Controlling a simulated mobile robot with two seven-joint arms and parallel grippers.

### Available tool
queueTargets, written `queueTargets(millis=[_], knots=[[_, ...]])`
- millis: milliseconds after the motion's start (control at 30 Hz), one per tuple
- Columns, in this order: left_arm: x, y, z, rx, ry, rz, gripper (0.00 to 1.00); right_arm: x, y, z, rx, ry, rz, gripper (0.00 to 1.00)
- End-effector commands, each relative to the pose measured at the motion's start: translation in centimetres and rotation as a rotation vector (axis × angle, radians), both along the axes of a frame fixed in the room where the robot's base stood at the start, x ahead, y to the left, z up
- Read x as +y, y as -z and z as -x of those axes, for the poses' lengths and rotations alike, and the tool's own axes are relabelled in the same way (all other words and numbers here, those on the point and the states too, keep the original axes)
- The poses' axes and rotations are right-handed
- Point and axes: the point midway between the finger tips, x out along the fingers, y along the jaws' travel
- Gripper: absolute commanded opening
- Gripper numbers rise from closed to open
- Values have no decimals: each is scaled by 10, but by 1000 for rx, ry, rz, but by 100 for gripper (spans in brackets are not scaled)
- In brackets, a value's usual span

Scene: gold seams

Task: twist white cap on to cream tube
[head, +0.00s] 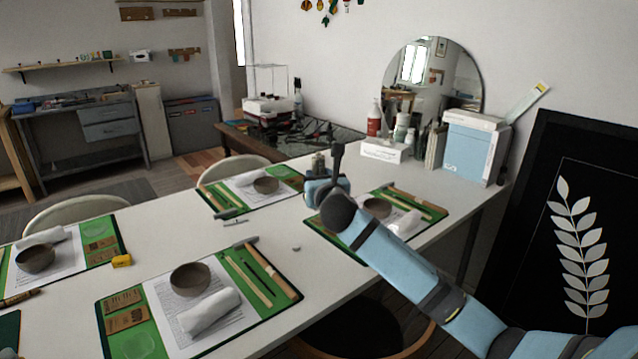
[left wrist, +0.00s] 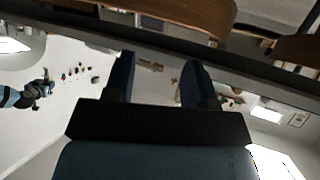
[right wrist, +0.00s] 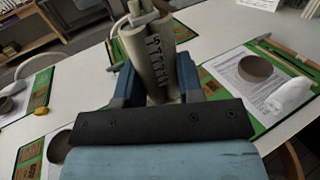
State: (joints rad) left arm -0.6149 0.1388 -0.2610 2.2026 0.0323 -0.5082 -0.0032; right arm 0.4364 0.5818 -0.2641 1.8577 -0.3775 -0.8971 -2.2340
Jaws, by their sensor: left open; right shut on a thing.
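My right gripper (right wrist: 150,85) is shut on a cream tube (right wrist: 149,52) with dark lettering. The tube stands up between the fingers, with its narrow end (right wrist: 138,10) at the top edge of the right wrist view. In the head view, the right gripper (head: 322,178) is above the table and partly hides what it holds. A small pale piece (head: 297,248) lies on the bare table; I cannot tell whether it is the white cap. My left gripper (left wrist: 158,78) is open and empty in the left wrist view, away from the table items. It is outside the head view.
The white table (head: 180,235) holds several green mats with dark bowls, such as the near bowl (head: 190,279), white cloths and wooden tools. A yellow block (head: 121,261) and small grey tools (head: 236,221) lie between mats. Bottles and a blue-white box (head: 470,150) stand at the far end.

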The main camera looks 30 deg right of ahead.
Motion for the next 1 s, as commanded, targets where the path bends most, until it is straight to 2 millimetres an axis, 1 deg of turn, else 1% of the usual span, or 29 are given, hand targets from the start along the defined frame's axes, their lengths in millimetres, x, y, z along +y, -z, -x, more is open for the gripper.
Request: queueTargets(millis=[200,267,333,367,467,500,567,600,700,800,833,900,1000], knots=[[0,0,0,-1,0,0,51,3,2,2,1,-5,2,0],[0,0,0,-2,-1,1,51,11,7,7,3,-18,5,0],[0,0,0,-2,-1,1,51,27,17,17,7,-44,12,0],[0,0,0,-2,-1,1,51,35,21,24,7,-59,17,0],[0,-1,-1,-3,-1,2,51,72,40,53,12,-122,30,0],[0,-1,-1,-3,-1,2,51,88,47,67,13,-151,32,0],[0,-1,-1,-3,-1,2,51,111,57,89,13,-193,32,0],[0,-1,-1,-3,-1,2,51,125,61,104,13,-220,32,0],[0,-1,-1,-3,-1,2,51,154,69,140,8,-278,24,0],[0,-1,-1,-4,-1,2,51,174,72,167,5,-319,12,0],[0,-1,-1,-4,-1,2,51,178,72,172,3,-328,8,0],[0,-1,-1,-4,-1,2,51,184,72,182,1,-341,3,0],[0,-1,-1,-3,0,2,51,188,72,188,-1,-350,-1,0]])
